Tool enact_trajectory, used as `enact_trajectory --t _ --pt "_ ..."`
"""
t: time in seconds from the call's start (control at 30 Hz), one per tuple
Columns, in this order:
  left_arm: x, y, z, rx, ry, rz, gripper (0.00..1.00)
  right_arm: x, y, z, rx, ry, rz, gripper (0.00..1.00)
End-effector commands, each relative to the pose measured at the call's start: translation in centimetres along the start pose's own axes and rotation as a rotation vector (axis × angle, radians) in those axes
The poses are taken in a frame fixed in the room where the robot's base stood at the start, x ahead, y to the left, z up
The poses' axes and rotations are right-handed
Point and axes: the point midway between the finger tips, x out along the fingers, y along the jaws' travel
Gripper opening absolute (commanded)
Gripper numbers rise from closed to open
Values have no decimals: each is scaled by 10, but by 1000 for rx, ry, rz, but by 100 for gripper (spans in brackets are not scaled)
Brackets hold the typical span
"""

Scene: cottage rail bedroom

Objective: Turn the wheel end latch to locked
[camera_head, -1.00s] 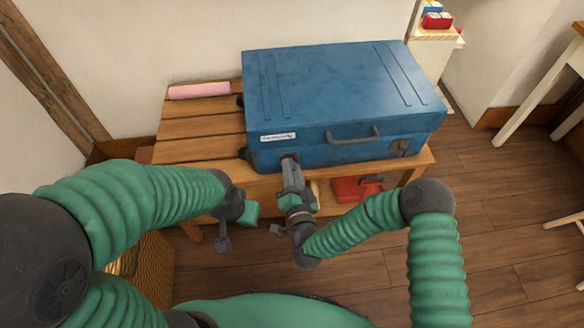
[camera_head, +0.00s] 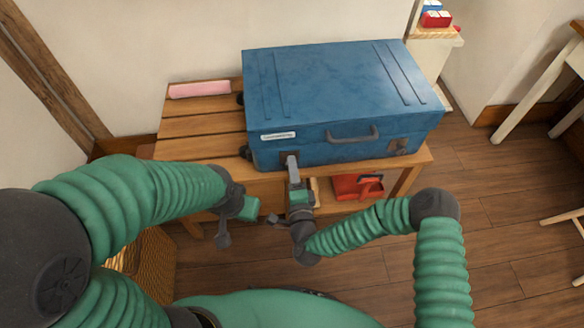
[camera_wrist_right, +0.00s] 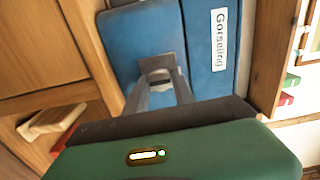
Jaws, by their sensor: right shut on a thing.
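A blue suitcase (camera_head: 330,85) lies flat on a slatted wooden bench, its wheels (camera_head: 245,152) at the left end. The wheel end latch (camera_wrist_right: 157,68) is a dark grey piece on the suitcase front, below the white name label (camera_wrist_right: 219,40). My right gripper (camera_head: 292,160) is shut on this latch; in the right wrist view its two fingers (camera_wrist_right: 160,85) meet at it. The fingers hide part of the latch, so its exact angle is unclear. The other latch (camera_head: 398,146) is at the front right. My left gripper (camera_head: 243,208) hangs in front of the bench, apart from the suitcase.
The bench (camera_head: 190,131) has bare slats at the left and a pink roll (camera_head: 199,90) at the back. The suitcase handle (camera_head: 352,135) is between the latches. A red case (camera_head: 357,187) is on the lower shelf. A white shelf unit (camera_head: 432,55) stands behind at the right.

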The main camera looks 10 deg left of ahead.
Motion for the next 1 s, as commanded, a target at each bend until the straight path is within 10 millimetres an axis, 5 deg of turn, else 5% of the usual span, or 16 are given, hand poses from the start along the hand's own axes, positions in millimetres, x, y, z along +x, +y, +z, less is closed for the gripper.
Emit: enact_trajectory --t 0.57,0.6,0.7,1.0 --pt "0 0 0 0 0 0 0 0 4 -4 31 9 7 0" --pt "0 0 0 0 0 0 0 0 4 -4 31 9 7 33" --pt "0 0 0 0 0 0 0 0 3 -3 31 8 6 46" --pt "0 0 0 0 0 0 0 0 1 -1 32 3 2 51"
